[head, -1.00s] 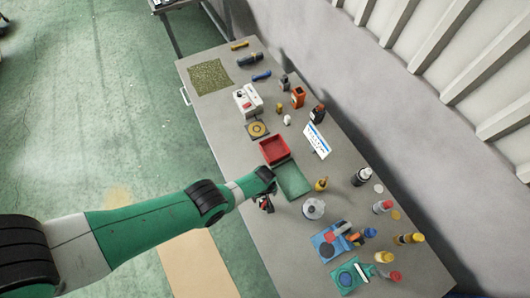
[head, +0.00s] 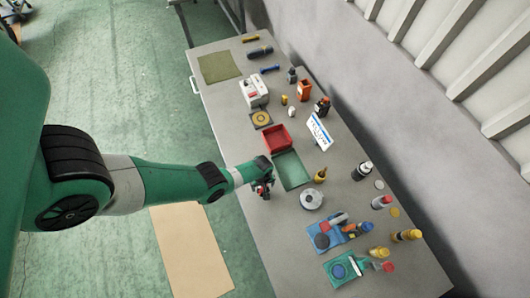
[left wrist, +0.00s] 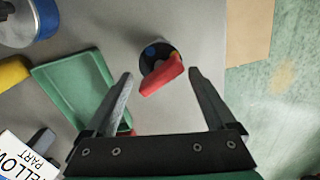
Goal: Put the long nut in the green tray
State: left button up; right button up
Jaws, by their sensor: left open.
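The green tray (head: 291,170) lies flat on the grey workbench beside a red bin, and it also shows at the left in the left wrist view (left wrist: 78,92). My left gripper (head: 264,190) is just left of the tray near the bench's front edge. In the left wrist view its two fingers (left wrist: 160,74) are apart. Between the fingertips, a red elongated piece (left wrist: 162,78) lies over a dark round piece with blue and yellow bits. I cannot tell whether the long nut is among these. My right gripper is not in view.
The red bin (head: 277,137) adjoins the tray's far end. A white-and-blue sign (head: 319,131) stands behind it. A silver round part (head: 311,199) and a small yellow bottle (head: 320,175) stand right of the tray. Blue (head: 324,240) and teal (head: 340,269) mats with parts lie nearer.

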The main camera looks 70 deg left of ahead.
pick_arm(q)
jog(key=f+b, duration=0.2)
jog(key=d+f+b, duration=0.1)
jog(key=f+b, duration=0.1)
jog(key=f, duration=0.1)
jog(key=shift+r, duration=0.15)
grip_shut()
